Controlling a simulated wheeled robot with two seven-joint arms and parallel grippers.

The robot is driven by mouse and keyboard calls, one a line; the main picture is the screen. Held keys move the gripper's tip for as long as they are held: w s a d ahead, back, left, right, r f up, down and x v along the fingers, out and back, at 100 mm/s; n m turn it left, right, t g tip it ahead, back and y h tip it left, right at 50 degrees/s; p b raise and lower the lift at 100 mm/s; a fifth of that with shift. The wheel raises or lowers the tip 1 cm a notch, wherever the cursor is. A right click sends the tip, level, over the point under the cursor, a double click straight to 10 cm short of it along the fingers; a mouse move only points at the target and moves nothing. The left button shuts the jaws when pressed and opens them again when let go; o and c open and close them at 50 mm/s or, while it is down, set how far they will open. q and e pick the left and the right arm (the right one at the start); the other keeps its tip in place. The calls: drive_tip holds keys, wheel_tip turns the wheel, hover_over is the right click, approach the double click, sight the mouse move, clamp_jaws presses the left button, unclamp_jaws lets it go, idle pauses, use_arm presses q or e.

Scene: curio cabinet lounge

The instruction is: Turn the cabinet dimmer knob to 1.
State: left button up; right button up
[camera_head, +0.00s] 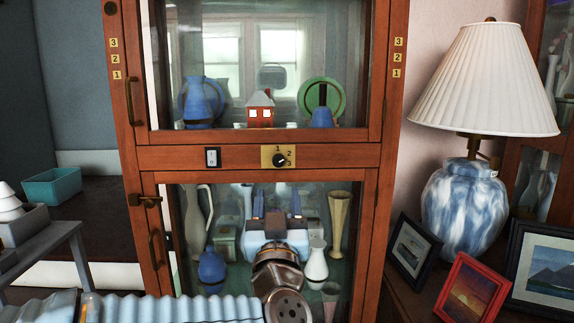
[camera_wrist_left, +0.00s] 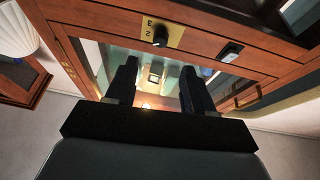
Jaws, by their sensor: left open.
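The dimmer knob (camera_head: 279,160) is a small dark round knob on a brass plate (camera_head: 265,151) marked 1, 2 and 3, on the cabinet's middle rail. Its pointer is too small for me to read its setting surely. The knob also shows in the left wrist view (camera_wrist_left: 160,37), beyond the fingertips. My left gripper (camera_head: 277,196) is open and empty, in front of the lower glass door and below the knob, apart from it. Its two dark fingers frame clear space in the left wrist view (camera_wrist_left: 158,70). My right gripper is not in view.
A white rocker switch (camera_head: 212,157) sits left of the knob. Door handles (camera_head: 130,103) and a latch (camera_head: 146,201) stick out on the cabinet's left side. A lamp (camera_head: 466,205) and framed pictures (camera_head: 472,290) stand at the right. Vases stand behind the glass.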

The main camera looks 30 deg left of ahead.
sight(279, 163)
use_arm(q)
drive_tip(key=p+x, duration=0.1)
drive_tip(key=x, duration=0.9)
clamp_jaws()
drive_tip(key=shift+w+f+n+g+y+b, duration=0.15)
drive_tip(key=shift+n+g+y+b, duration=0.25)
drive_tip(key=shift+n+b, duration=0.45)
drive_tip(key=shift+s+f+n+g+y+b, duration=0.1)
drive_tip(key=shift+n+g+y+b, duration=0.35)
drive_tip(key=shift+n, duration=0.7)
drive_tip(key=n+b, duration=0.1)
drive_tip(key=n, duration=0.1)
drive_tip(key=n+g+y, duration=0.1)
drive_tip(key=shift+w+d+n+y+b, duration=0.1)
drive_tip(key=shift+n+y+b, duration=0.15)
drive_tip(key=shift+n+b, duration=0.15)
drive_tip(key=n+g+y+b, duration=0.1)
drive_tip(key=n+g, duration=0.1)
drive_tip(key=n, duration=0.2)
drive_tip(key=shift+r+n, duration=0.2)
drive_tip(key=shift+n, duration=0.2)
drive_tip(key=shift+d+r+n+g+y+b, duration=0.1)
drive_tip(key=shift+n+g+y+b, duration=0.1)
drive_tip(key=shift+n+g, duration=0.55)
drive_tip(key=shift+n+g+y+b, duration=0.1)
drive_tip(key=shift+n+g+b, duration=0.1)
drive_tip(key=shift+n, duration=0.95)
